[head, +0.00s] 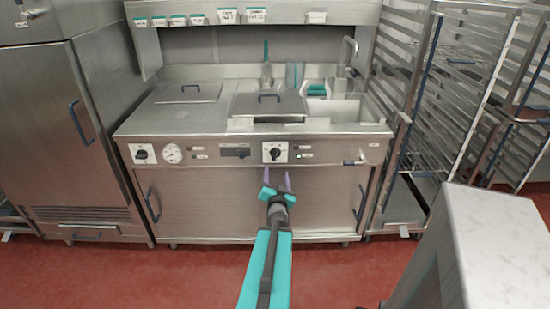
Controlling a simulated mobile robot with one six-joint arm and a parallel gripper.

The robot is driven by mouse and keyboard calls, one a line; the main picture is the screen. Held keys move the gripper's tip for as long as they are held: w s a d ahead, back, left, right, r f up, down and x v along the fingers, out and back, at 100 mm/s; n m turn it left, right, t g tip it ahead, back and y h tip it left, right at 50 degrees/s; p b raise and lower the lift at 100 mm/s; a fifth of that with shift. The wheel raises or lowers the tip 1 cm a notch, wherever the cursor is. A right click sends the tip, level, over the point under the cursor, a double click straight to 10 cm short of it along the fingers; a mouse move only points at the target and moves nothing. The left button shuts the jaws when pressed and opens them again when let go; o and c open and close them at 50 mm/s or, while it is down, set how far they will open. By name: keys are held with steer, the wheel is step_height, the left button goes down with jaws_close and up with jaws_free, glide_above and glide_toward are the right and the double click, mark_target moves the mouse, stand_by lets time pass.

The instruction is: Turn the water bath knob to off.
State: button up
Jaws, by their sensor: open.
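Two black knobs on white plates sit on the front panel (205,160) of the steel unit. The left knob (142,154) is next to a round white gauge (172,153). The right knob (276,153) is near the middle of the panel, right of a dark display (235,152). The labels are too small to read, so I cannot tell which one is the water bath knob, nor its exact setting. My gripper (277,180) is open and empty, its two purple fingers pointing up just below the right knob in the picture. No contact with a knob is visible.
A sink (338,110) with a faucet (345,58) is at the right. A rack (455,90) and a pale-topped block (505,235) stand right. Red floor (180,275) is clear in front.

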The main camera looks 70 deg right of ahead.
mark_target(275, 157)
steer(key=shift+b+x, duration=0.6)
steer(key=shift+x, duration=4.65)
steer(key=shift+w, duration=0.15)
jaws_close()
steer(key=shift+f+b, duration=0.1)
steer(key=shift+b, duration=0.35)
